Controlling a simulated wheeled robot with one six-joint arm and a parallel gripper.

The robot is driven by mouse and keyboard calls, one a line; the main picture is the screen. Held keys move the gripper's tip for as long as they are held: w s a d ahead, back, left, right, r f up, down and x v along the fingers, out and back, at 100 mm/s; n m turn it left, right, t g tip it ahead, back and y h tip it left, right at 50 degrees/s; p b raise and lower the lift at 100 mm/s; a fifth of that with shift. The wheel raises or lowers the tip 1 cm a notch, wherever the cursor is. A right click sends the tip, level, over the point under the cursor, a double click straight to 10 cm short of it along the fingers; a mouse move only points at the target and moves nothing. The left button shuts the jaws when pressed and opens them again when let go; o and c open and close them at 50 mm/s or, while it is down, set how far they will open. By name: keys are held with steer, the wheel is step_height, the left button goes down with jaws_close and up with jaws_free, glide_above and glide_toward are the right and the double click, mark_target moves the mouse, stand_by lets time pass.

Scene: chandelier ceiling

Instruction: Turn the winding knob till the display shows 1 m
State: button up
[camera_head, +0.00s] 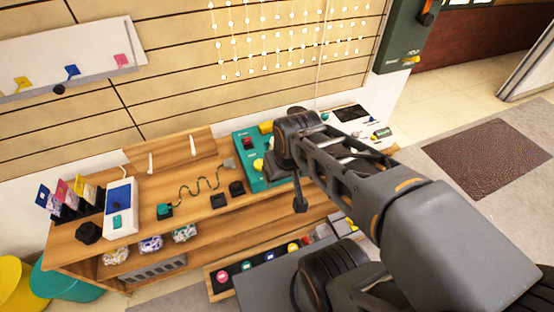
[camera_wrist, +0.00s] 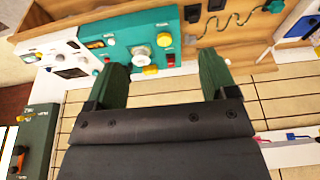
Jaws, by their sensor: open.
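A teal control box (camera_head: 242,148) sits on the wooden bench, partly hidden by my arm. In the wrist view the box (camera_wrist: 125,28) carries a round pale knob (camera_wrist: 141,54), yellow knobs and small red parts. I cannot tell for sure that the pale knob is the winding knob. A dark display (camera_head: 352,112) lies on a white panel right of the box. Its reading is too small to tell. My gripper (camera_wrist: 163,65) is open and empty, its green fingers spread by the box's edge. The pale knob appears between them, nearer the left finger; contact is unclear.
Strings of white beads (camera_head: 285,40) hang on the slatted wall behind the bench. Left on the bench (camera_head: 130,250) stand a blue-and-white device (camera_head: 120,208), coloured cards and a green wavy cable. A dark green wall unit (camera_head: 405,35) hangs at the upper right.

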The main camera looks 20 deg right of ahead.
steer(key=w+f+g+b, duration=0.1)
steer(key=w+f+b, duration=0.25)
steer(key=f, duration=0.25)
steer(key=n+g+b, duration=0.2)
steer(key=n+b, duration=0.4)
steer(key=n, duration=0.6)
glide_above(260, 165)
steer(key=w+d, duration=0.1)
step_height(260, 165, down, 7)
steer(key=shift+n, duration=0.8)
steer(key=f, duration=0.6)
steer(key=f+b, duration=0.1)
steer(key=f, duration=0.6)
steer(key=shift+s+f, duration=0.2)
steer(key=shift+f, duration=0.1)
steer(key=shift+c, duration=0.4)
